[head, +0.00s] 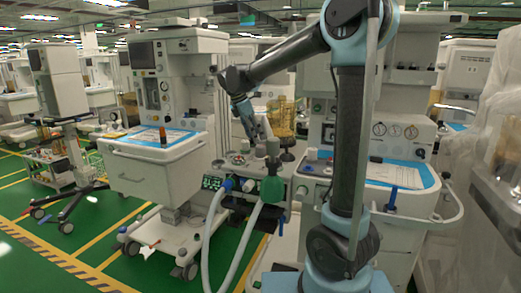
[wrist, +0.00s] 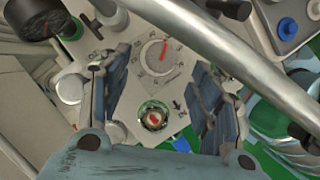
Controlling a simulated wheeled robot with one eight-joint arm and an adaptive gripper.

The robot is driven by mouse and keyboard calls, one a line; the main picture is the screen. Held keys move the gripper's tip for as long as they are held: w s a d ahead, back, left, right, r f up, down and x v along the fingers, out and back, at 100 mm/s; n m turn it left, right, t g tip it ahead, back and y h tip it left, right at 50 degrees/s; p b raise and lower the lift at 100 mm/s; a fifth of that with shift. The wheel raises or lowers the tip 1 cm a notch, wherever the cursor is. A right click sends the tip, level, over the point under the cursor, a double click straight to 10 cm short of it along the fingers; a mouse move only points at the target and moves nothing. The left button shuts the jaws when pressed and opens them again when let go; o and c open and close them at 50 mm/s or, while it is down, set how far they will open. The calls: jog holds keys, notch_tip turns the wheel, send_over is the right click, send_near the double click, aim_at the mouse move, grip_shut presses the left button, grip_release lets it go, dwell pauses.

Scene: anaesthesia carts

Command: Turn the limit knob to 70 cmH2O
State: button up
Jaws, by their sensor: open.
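In the wrist view, a round white dial (wrist: 157,58) with printed marks and a red pointer lies on a grey panel, between the far ends of my fingers. The red pointer points up and slightly right; the numbers are too small to read. Nearer my palm is a small round knob (wrist: 153,118) with a green rim and a red mark. I cannot tell for sure which is the limit knob. My gripper (wrist: 158,65) is open, one finger on each side, with nothing held. In the head view, my gripper (head: 263,132) is above the cart's breathing-circuit block, and the dial is not discernible.
A metal bar (wrist: 230,55) crosses at right. In the head view, a green bag mount (head: 272,188) and pale hoses (head: 218,235) hang below. A blue-edged worktop (head: 395,173) is at right.

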aim_at(260, 146)
jog(key=shift+x, duration=3.6)
jog(key=c, duration=1.1)
